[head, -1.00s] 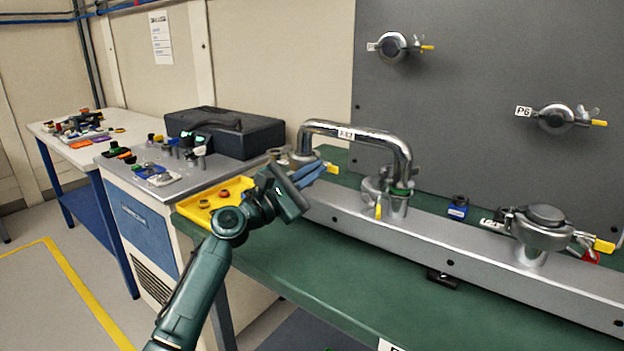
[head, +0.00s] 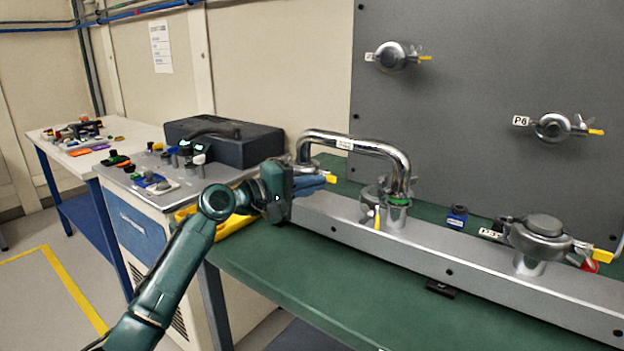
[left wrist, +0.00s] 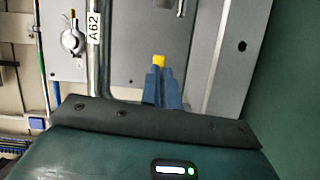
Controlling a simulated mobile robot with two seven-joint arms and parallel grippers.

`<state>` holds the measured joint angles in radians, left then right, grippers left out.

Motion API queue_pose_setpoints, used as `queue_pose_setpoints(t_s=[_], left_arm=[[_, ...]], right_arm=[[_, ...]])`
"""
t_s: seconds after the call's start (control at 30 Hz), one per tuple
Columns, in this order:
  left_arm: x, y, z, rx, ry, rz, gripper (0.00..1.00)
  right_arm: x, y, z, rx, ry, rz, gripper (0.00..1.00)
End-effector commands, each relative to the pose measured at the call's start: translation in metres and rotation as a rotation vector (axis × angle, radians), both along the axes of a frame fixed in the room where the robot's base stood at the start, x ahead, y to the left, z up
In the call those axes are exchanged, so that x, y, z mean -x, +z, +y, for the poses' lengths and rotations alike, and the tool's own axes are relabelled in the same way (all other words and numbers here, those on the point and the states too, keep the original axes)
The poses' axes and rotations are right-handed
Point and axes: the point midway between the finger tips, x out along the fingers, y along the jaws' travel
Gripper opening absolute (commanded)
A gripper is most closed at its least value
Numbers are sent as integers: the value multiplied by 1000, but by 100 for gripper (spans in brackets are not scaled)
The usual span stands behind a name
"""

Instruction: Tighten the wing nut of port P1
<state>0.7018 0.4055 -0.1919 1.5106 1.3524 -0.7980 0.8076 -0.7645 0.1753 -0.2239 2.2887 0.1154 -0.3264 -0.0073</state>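My left gripper (head: 322,184) reaches in from the left, with its blue fingers at the left end of the bent metal pipe (head: 352,143). A yellow wing nut tab (head: 331,179) shows right at the fingertips. In the left wrist view, the two blue fingers (left wrist: 160,82) lie close together and the yellow tab (left wrist: 158,61) is at their tips. Whether they grip it cannot be told. The gripper hides most of the clamp at this pipe end, and no P1 label can be read. My right gripper is not in view.
A middle clamp (head: 372,197) holds the pipe's other end. A capped port (head: 540,235) stands to the right on the metal beam (head: 455,262). A small blue-labelled bottle (head: 457,216) stands behind the beam. A yellow tray (head: 236,224) lies partly behind my arm.

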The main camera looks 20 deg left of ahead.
Motion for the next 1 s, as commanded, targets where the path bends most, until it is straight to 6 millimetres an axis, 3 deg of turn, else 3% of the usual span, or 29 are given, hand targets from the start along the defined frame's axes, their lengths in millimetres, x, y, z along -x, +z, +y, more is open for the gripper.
queue_pose_setpoints(t_s=[0.5, 1.0], left_arm=[[1, -2, 0, -381, -4, -133, 0], [1, -5, 0, -492, -5, -173, 0]], right_arm=[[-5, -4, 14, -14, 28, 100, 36], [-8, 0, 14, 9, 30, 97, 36]])
